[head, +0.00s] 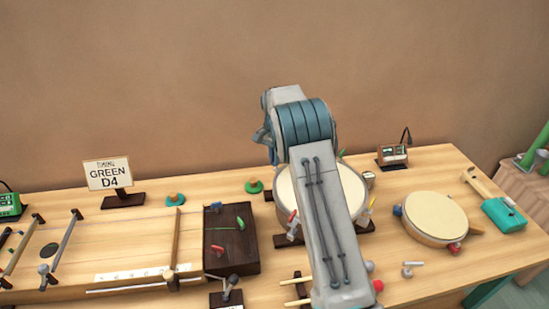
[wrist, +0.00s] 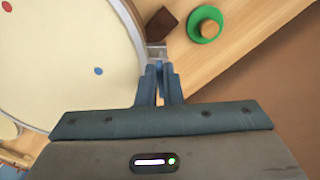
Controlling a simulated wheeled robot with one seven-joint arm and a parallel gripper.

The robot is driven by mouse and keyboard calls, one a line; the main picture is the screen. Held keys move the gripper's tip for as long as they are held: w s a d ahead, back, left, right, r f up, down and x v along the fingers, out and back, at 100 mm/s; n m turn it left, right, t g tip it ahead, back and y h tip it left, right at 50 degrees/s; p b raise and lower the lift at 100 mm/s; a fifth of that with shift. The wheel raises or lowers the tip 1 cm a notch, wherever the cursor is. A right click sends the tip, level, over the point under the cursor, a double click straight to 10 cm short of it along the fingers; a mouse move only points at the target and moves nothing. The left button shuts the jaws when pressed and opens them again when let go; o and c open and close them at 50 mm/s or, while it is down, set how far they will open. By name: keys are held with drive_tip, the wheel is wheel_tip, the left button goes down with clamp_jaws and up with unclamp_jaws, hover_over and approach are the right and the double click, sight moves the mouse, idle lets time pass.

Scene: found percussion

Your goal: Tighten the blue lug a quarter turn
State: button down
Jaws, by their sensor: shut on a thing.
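The larger drum (head: 352,188) stands mid-table in the head view, partly hidden by my arm. Its pale head (wrist: 60,65) fills the left of the wrist view, with a blue dot (wrist: 98,71) nearest my fingers and a red dot (wrist: 7,6) farther off. My gripper (wrist: 159,70) is at the drum's rim, beside a small grey bracket (wrist: 156,50). Its fingers are shut on the blue lug, which they almost wholly cover. Its turn angle cannot be seen. My arm hides the gripper in the head view.
A green disc with a wooden knob (wrist: 206,27) lies close to the gripper. A dark wooden box (head: 230,240) stands left of the drum. A smaller drum (head: 434,216) is at the right. A red-handled lug (head: 292,216) and a yellow one (head: 371,205) stand around the larger drum.

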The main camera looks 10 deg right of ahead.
drive_tip(key=shift+r, duration=0.1)
drive_tip(key=c, duration=1.6)
unclamp_jaws()
wheel_tip(320, 180, up, 14)
drive_tip(key=shift+f+b, duration=0.15)
drive_tip(key=shift+b, duration=0.25)
